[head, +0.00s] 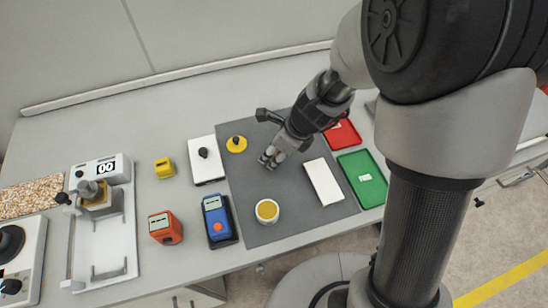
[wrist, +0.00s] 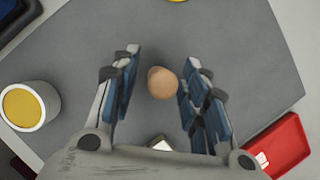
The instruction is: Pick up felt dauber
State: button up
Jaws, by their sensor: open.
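A tan, rounded object (wrist: 161,83), which appears to be the felt dauber seen from above, stands on the dark grey mat (wrist: 90,50). In the wrist view it lies between the two blue-padded fingers of my gripper (wrist: 158,85), closer to the right finger. A gap shows on the left; on the right I cannot tell whether the finger touches it. My gripper (head: 270,158) is open over the middle of the mat in the head view. There the fingers and wrist hide the dauber, so I cannot make it out.
A white cup with yellow contents (head: 267,210) stands at the mat's front. A white block (head: 323,181), red tray (head: 343,134) and green tray (head: 363,178) lie right. A yellow disc with black knob (head: 236,144) is behind left; a blue device (head: 217,219) stands left.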

jog(key=shift+w+a+f, duration=0.1)
jog(key=shift+a+f, duration=0.05)
jog(key=shift+f, duration=0.25)
jog(key=shift+r, duration=0.1)
jog(key=shift+c, duration=0.6)
jog(key=c, duration=0.8)
jog(key=shift+r, duration=0.15)
jog(key=shift+c, duration=0.2)
